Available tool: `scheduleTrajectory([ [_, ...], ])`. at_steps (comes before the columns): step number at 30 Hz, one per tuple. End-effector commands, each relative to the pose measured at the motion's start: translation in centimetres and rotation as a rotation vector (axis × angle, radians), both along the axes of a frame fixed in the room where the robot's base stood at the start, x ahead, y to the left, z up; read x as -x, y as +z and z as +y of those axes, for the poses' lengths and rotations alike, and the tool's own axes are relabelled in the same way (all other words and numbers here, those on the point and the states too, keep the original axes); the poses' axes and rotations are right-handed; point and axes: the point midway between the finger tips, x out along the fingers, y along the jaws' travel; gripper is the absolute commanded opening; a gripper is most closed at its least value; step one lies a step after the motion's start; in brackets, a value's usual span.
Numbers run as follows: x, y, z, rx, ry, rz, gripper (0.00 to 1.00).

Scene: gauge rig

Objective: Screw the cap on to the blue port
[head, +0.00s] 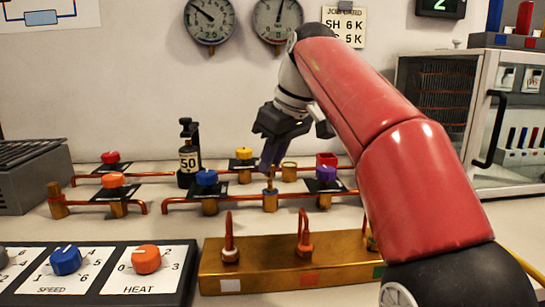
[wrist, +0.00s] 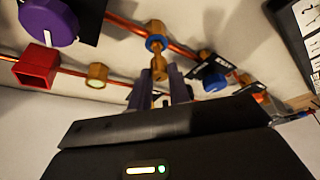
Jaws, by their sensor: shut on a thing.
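The blue port is a brass fitting with a blue ring (head: 270,191) on the front copper pipe. It also shows at the top centre of the wrist view (wrist: 156,43). My gripper (head: 270,163) points down above this port, its purple fingers closed on a small brass cap (head: 269,176). In the wrist view the cap (wrist: 159,72) sits between the fingertips (wrist: 160,84), roughly in line with the blue ring and very close to it. I cannot tell whether the cap touches the port or is threaded on it. The fingers hide part of the cap.
A blue knob (head: 206,177) stands left of the port and a purple knob (head: 326,173) right. Another brass fitting (head: 289,172) and a red square piece (head: 327,159) are close behind. A brass block (head: 270,248) with upright red hooks lies in front.

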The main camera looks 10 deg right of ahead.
Motion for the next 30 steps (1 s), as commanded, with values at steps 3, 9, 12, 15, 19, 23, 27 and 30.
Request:
scheduleTrajectory([
  [3,0.0,0.1,0.0,0.000,0.000,0.000,0.00],
  [9,0.0,0.1,0.0,0.000,0.000,-0.001,0.00],
  [12,0.0,0.0,0.0,0.000,0.000,-0.001,0.00],
  [15,0.0,-0.1,0.0,0.000,0.000,-0.001,0.00],
  [19,0.0,-0.5,0.0,0.000,0.000,-0.001,0.00],
  [23,0.0,-0.9,0.0,0.000,0.000,-0.001,0.00],
  [27,0.0,-1.4,0.0,0.000,0.000,-0.001,0.00],
  [30,0.0,-1.7,0.0,0.000,0.000,-0.001,0.00],
])
